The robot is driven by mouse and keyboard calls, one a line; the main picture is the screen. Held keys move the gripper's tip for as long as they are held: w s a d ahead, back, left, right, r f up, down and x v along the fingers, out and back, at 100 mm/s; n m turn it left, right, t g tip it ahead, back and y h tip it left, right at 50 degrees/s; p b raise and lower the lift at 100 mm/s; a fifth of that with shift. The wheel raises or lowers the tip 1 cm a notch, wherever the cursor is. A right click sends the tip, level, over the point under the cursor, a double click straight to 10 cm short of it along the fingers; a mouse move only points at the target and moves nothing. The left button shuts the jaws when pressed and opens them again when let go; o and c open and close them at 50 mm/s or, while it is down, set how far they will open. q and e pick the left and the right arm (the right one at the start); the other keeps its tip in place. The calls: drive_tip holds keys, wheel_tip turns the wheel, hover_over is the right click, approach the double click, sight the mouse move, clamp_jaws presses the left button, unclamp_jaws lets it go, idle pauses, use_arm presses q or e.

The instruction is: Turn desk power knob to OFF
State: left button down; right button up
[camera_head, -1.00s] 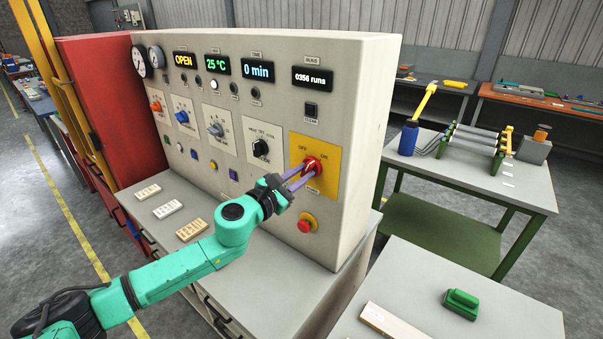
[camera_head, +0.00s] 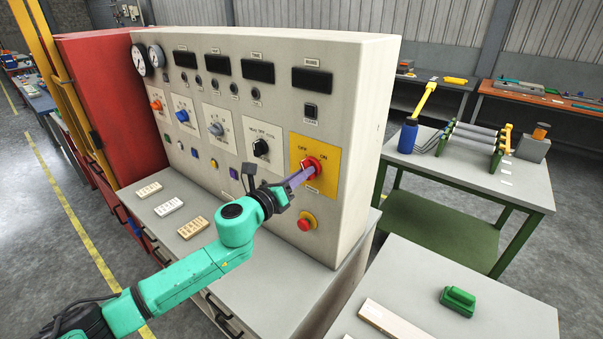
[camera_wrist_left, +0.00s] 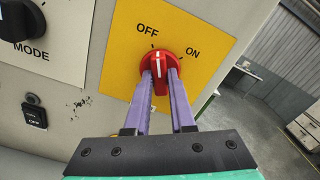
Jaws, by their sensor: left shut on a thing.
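The red power knob (camera_head: 312,164) is on a yellow plate (camera_head: 328,152) on the desk's upright panel, with OFF printed at its upper left and ON at its upper right. In the left wrist view the knob (camera_wrist_left: 160,60) has its white line near upright, towards the OFF side. My left gripper (camera_head: 304,172) reaches in from the left and is shut on the knob, one purple finger on each side, as the left wrist view shows (camera_wrist_left: 162,78). The panel displays (camera_head: 312,80) are dark. My right gripper is not in view.
A red mushroom button (camera_head: 306,223) sits below the yellow plate and a black mode knob (camera_head: 260,148) to its left. Small blocks (camera_head: 193,227) lie on the desk top. A side table (camera_head: 420,310) at front right bears a green object (camera_head: 458,299).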

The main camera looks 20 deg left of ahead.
use_arm(q)
drive_tip(key=shift+n, duration=1.2)
drive_tip(key=c, duration=0.8)
unclamp_jaws()
drive_tip(key=shift+o, duration=0.2)
drive_tip(key=b+v, duration=0.5)
drive_tip(key=v, duration=0.9)
drive_tip(key=shift+s, duration=0.25)
